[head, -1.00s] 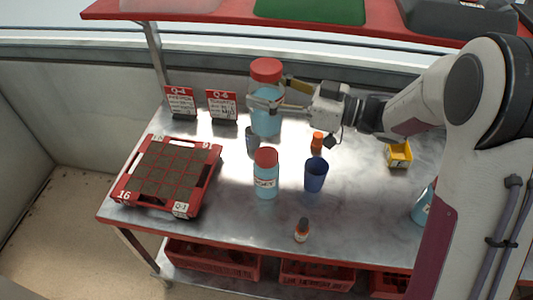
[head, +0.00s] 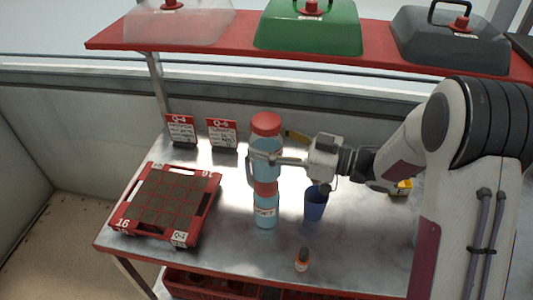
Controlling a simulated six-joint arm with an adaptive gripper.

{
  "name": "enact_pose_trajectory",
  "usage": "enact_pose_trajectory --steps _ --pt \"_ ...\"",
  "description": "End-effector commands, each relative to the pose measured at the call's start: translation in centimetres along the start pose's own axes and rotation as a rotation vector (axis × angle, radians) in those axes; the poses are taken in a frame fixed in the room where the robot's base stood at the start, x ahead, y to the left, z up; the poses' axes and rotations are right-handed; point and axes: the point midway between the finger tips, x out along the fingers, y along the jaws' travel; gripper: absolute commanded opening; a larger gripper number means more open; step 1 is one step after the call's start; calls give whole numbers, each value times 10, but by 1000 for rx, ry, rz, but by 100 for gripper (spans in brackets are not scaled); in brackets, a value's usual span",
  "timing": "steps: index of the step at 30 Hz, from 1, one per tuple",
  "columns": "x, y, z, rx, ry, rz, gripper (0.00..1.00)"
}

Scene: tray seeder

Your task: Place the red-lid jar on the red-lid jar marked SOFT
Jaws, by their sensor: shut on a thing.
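My gripper (head: 262,157) is shut on a light blue jar with a red lid (head: 266,124), held upright. In the head view, the held jar is directly above a second light blue red-lid jar, marked SOFT (head: 266,218), which stands upright on the metal table. The base of the held jar meets the SOFT jar's red lid in the picture. I cannot tell whether they touch or a small gap remains. My gripper's fingers cover part of the held jar's lower body.
A red tray (head: 185,238) with dark cells lies at the left. A blue cup (head: 315,205) stands close right of the SOFT jar, partly under my gripper. A small orange-and-brown bottle (head: 302,260) stands in front. Two red-topped signs stand behind; a red shelf (head: 220,35) runs above.

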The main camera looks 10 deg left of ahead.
Motion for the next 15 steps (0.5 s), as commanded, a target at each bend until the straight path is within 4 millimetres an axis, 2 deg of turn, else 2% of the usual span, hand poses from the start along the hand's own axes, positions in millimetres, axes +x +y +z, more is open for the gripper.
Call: enact_pose_trajectory --steps 15 --pt "0 0 6 0 3 0 16"
